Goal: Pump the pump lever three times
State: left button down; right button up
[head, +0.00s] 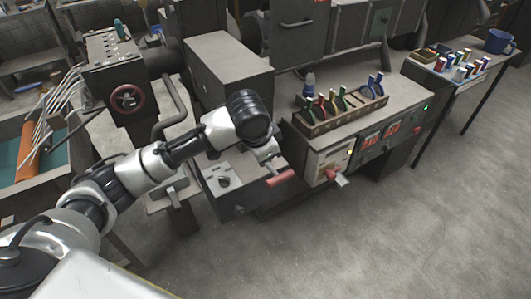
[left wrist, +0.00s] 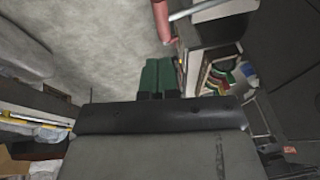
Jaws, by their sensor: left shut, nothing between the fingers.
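The pump lever, with a red grip (head: 280,178), sticks out from the front of the grey machine in the middle of the head view. In the left wrist view its red grip (left wrist: 163,20) and a pale rod show at the top. My left gripper (head: 268,156) is just behind and above the grip in the head view, mostly hidden by my wrist. In the left wrist view the green fingers (left wrist: 158,75) are together and empty. They point towards the grip, with a small gap seen in the picture. My right gripper is not in view.
A tool rack (head: 340,108) with coloured pliers stands on the bench to the right. A second red-handled part (head: 333,175) sticks out below it. A machine with a dark red handwheel (head: 127,98) stands at left. The floor at lower right is clear.

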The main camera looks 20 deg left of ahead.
pick_arm(q)
jog(key=shift+w+f, duration=0.1)
dwell(0.4)
jog(key=g+h+b, duration=0.2)
jog(key=h+b, duration=0.1)
jog(key=b, duration=0.3)
send_over(275, 174)
jog(key=s+a, duration=0.1)
jog(key=a, duration=0.2)
jog(key=f, duration=0.2)
jog(key=shift+a+f+n, duration=0.2)
jog(key=shift+f+n, duration=0.1)
jog(key=shift+f, duration=0.05)
jog(key=p+x, duration=0.2)
jog(key=x, duration=0.8)
jog(key=shift+s, duration=0.2)
